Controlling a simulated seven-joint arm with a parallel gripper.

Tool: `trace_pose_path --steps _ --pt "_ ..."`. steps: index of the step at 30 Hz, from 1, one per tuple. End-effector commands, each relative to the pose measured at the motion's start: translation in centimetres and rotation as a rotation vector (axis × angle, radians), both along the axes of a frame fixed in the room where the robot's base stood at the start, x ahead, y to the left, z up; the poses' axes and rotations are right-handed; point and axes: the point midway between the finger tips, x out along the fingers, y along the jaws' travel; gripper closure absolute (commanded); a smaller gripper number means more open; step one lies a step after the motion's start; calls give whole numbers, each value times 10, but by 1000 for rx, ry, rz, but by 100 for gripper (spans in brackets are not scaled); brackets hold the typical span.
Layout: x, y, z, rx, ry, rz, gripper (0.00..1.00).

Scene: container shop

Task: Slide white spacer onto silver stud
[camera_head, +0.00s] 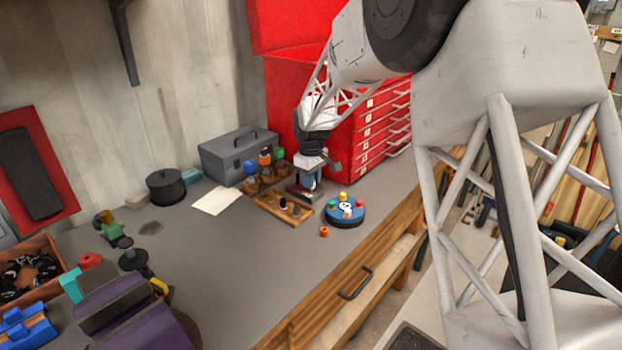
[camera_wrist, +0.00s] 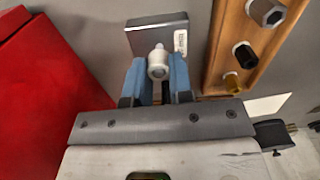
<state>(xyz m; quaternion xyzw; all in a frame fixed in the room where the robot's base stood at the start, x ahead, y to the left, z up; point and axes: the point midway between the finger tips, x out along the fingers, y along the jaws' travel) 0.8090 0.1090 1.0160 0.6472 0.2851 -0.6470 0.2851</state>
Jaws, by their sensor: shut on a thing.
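My gripper (camera_wrist: 158,80) is shut, its two blue fingers on either side of a white spacer (camera_wrist: 158,65). In the head view my gripper (camera_head: 310,180) is low over a dark base plate (camera_head: 304,194) near the wooden rack. In the wrist view the dark base plate (camera_wrist: 143,36), with a white label, lies just beyond the fingertips. A narrow pale tip (camera_wrist: 159,47) shows at the far end of the spacer. I cannot tell whether it is the silver stud, nor whether the spacer is around it. The spacer is too small to make out in the head view.
A wooden rack (camera_wrist: 222,62) with silver, black and brass-coloured pieces stands right of my gripper in the wrist view. A blue round holder (camera_head: 344,217) with coloured pieces and a loose orange ring (camera_head: 324,231) are nearby. A red drawer cabinet (camera_head: 350,150) stands close behind.

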Motion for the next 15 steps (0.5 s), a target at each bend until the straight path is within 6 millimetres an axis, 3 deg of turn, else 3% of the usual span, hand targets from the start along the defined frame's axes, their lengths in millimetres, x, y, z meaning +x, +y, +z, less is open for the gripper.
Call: trace_pose_path --steps 15 --pt "0 0 -5 0 0 0 100"
